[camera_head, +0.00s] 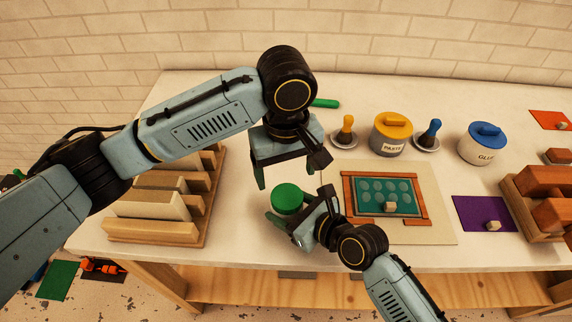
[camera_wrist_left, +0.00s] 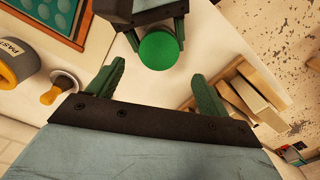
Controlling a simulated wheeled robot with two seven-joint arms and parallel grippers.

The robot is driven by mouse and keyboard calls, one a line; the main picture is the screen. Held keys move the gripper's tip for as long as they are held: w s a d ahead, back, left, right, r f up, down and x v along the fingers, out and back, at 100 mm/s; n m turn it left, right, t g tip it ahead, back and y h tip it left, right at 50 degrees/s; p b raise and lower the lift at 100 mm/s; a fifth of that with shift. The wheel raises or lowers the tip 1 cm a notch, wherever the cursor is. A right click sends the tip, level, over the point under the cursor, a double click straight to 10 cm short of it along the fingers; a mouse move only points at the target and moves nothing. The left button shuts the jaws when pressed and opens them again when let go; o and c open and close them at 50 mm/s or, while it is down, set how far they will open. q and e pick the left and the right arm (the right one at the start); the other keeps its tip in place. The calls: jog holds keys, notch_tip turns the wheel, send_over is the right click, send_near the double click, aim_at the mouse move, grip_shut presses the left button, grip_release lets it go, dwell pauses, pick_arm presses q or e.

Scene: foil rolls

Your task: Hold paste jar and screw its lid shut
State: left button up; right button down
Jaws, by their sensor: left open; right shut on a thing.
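The jar labelled PASTE (camera_head: 391,137) has a grey body and a yellow lid with a handle. It stands upright at the back of the table, apart from both grippers, and shows at the left edge of the left wrist view (camera_wrist_left: 14,58). My right gripper (camera_head: 297,209) is shut on a round green-topped thing (camera_head: 287,197) near the table's front; its lower part is mostly hidden. My left gripper (camera_head: 289,175) is open and empty just above it. In the left wrist view, the green top (camera_wrist_left: 160,50) lies beyond and between my left fingers.
A wooden rack (camera_head: 205,222) stands left. A framed green panel (camera_head: 375,209) lies right of my right gripper. Yellow (camera_head: 346,130) and blue (camera_head: 431,132) knobbed tools and a blue-lidded GLUE jar (camera_head: 483,148) stand behind. A purple mat (camera_head: 470,212) lies right.

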aim_at(286, 196)
pick_arm(q)
notch_tip(286, 196, down, 7)
jog(key=shift+f, duration=0.15)
dwell(0.4)
jog(key=c, duration=1)
pick_arm(e)
jog(key=shift+d, duration=0.1)
pick_arm(q)
jog(key=o, duration=1.2)
jog(key=shift+c, duration=0.2)
notch_tip(286, 196, up, 12)
